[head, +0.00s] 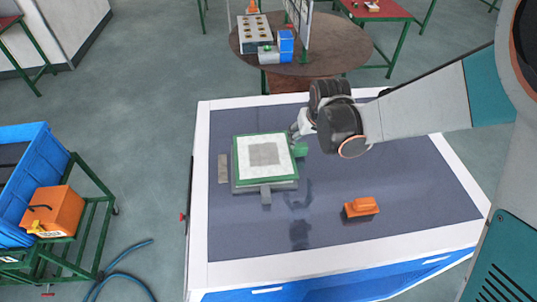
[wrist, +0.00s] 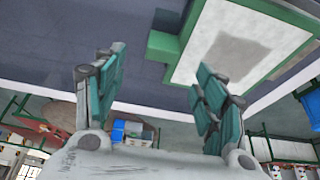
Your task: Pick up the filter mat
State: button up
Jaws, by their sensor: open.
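The filter mat (head: 263,154) looks like a white square sheet with a grey centre patch inside a green frame. It lies on a grey holder (head: 266,186) on the left half of the table. A green tab (head: 300,150) shows at its right edge. My gripper (head: 297,132) is at the mat's upper right corner in the head view, open, with nothing seen in it. In the wrist view the mat (wrist: 225,45) is at the upper right, and the two open fingers (wrist: 160,88) stand apart below the tab. I cannot tell whether a finger touches the mat.
The dark-topped table (head: 400,215) has a white rim. An orange object (head: 360,207) lies on it at the right, with bare surface around it. A round table (head: 330,55) with several items stands behind. A blue crate (head: 22,165) and an orange box (head: 52,211) are at the left.

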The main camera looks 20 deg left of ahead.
aim_at(300, 146)
jog(key=b+x, duration=0.1)
jog(key=x, duration=0.3)
jog(key=b+x, duration=0.1)
jog(key=x, duration=0.3)
jog(key=shift+w+a, duration=0.2)
jog(key=shift+a, duration=0.05)
jog(key=c, duration=1.3)
